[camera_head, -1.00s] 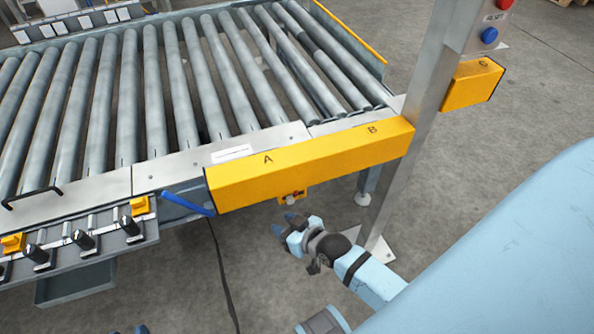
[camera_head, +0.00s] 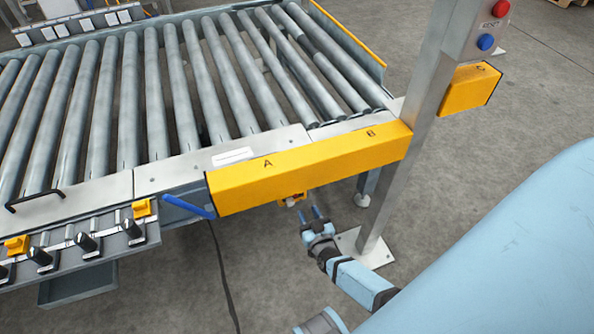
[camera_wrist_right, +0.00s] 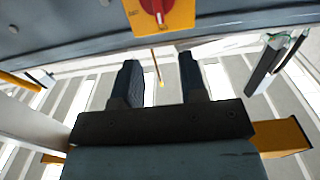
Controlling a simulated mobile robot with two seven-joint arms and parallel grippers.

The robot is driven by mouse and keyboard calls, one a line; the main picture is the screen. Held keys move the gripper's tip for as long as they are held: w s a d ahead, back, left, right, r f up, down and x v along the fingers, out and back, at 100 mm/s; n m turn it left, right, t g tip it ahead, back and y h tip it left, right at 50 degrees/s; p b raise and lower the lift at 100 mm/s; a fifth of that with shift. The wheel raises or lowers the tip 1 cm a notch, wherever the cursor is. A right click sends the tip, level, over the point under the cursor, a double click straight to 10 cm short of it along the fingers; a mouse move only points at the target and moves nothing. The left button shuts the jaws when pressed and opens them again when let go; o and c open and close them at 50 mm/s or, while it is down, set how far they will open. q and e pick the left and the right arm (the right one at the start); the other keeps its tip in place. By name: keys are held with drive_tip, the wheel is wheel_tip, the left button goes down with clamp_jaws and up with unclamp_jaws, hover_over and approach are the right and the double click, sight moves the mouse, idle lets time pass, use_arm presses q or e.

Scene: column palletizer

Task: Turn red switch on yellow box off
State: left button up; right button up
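The small yellow box (camera_head: 291,200) hangs under the long yellow beam's lower edge in the head view. In the right wrist view, the yellow box (camera_wrist_right: 182,17) is at the top, cut by the frame edge, with the round red switch (camera_wrist_right: 152,6) on its face. The switch's handle points roughly up and down in that view. My right gripper (camera_head: 309,211) is just to the right of and below the box in the head view. Its two fingers (camera_wrist_right: 158,68) are apart with nothing between them, clear of the switch. My left gripper is out of view.
The long yellow beam (camera_head: 310,167) marked A and B runs above the box, along the roller conveyor's (camera_head: 160,90) front edge. A metal post (camera_head: 405,150) with red and blue buttons stands to the right. A dark cable (camera_head: 224,270) hangs at left. Open floor lies below.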

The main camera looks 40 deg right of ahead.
drive_tip(key=b+x, duration=0.2)
drive_tip(key=x, duration=0.8)
clamp_jaws()
